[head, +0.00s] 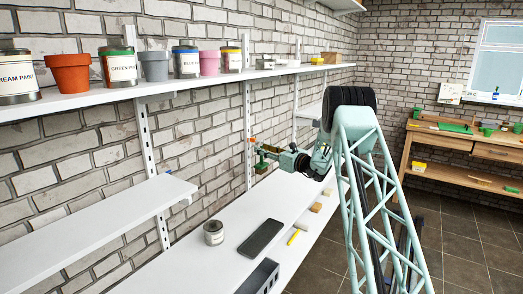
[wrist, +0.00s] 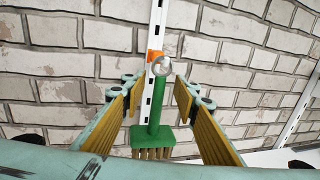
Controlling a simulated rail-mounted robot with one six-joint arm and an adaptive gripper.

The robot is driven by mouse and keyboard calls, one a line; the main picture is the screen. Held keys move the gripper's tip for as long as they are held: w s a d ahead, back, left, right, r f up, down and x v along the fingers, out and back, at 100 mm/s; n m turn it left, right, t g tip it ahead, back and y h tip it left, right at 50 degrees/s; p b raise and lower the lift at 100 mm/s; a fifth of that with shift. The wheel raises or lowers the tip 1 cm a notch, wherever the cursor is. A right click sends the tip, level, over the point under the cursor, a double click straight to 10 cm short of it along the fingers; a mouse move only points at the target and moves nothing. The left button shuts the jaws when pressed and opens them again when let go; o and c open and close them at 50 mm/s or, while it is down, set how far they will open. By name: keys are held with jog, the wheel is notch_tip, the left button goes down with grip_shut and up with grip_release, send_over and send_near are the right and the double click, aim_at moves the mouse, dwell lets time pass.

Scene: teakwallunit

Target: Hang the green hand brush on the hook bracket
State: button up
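The green hand brush (wrist: 160,108) is upright between my fingers in the wrist view, bristles down, with a pale ring at the top of its handle. The orange hook bracket (wrist: 152,56) is on the slotted wall rail, right behind the ring. Whether the ring is over the hook I cannot tell. My gripper (wrist: 158,90) is open, with a gap between each yellow-padded finger and the handle. In the head view my gripper (head: 272,154) is by the wall, with the brush (head: 261,164) at its tip and the orange bracket (head: 251,139) just above left.
A white upper shelf (head: 190,80) holds paint tins and pots. The lower white shelf (head: 190,262) carries a tin (head: 213,232), a dark flat case (head: 262,237), a grey box (head: 260,276) and small blocks. A wooden workbench (head: 470,165) stands at the right.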

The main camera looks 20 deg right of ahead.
jog(key=v, duration=1)
jog(key=shift+s+d, duration=0.15)
jog(key=shift+s, duration=0.25)
